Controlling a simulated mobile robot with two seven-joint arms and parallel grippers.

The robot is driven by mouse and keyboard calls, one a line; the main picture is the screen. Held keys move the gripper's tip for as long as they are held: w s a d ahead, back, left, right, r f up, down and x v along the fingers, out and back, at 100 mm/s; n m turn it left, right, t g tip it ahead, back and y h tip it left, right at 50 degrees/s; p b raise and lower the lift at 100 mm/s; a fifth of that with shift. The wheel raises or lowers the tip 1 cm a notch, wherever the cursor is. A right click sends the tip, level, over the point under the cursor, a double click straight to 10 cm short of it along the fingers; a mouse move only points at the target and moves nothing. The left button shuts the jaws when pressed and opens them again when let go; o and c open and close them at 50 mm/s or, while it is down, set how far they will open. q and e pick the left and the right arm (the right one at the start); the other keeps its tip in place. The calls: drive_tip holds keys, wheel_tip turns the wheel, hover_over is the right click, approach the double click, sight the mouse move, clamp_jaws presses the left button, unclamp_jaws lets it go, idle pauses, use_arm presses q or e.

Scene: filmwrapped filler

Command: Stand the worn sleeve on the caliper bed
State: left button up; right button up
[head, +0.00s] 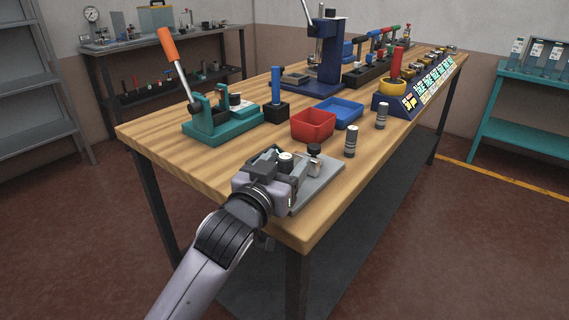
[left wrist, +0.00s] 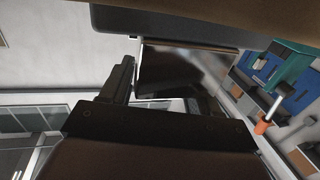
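The caliper bed appears to be the flat grey plate (head: 322,180) at the near corner of the wooden bench, partly hidden by my left gripper. A short black-capped post (head: 314,158) stands on it. My left gripper (head: 272,172) is over the plate's left part, and its fingertips are hard to make out. A short round piece with a pale top (head: 286,160) shows right at the gripper; I cannot tell whether it is held. Two grey sleeves with dark bands, a near one (head: 350,142) and a far one (head: 381,116), stand upright on the bench. I cannot tell which sleeve is worn.
A red bin (head: 313,125) and a blue bin (head: 340,112) sit behind the plate. A teal lever press (head: 222,122) stands at the left, and a blue press (head: 325,60) farther back. Bare wood (head: 190,160) lies left of the gripper.

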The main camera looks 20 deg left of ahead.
use_arm(q)
drive_tip(key=shift+r, duration=0.15)
drive_tip(key=shift+s, duration=0.1)
drive_tip(key=s+a, duration=0.1)
drive_tip(key=s, duration=1)
drive_tip(key=s+a+f+g, duration=0.1)
drive_tip(key=s+f, duration=0.3)
drive_tip(key=f, duration=0.7)
drive_tip(key=s+a+f+g, duration=0.1)
drive_tip(key=s+f+g, duration=0.3)
drive_tip(key=f, duration=0.7)
drive_tip(key=s+f+g, duration=0.2)
drive_tip(key=s+f, duration=0.2)
drive_tip(key=f, duration=0.7)
drive_tip(key=shift+s+a+m, duration=0.35)
drive_tip(key=shift+a+m, duration=0.05)
wheel_tip(320, 180, up, 7)
drive_tip(key=p, duration=0.8)
drive_tip(key=shift+s+a+f, duration=0.2)
drive_tip(key=shift+s+a, duration=0.05)
drive_tip(key=shift+a, duration=0.2)
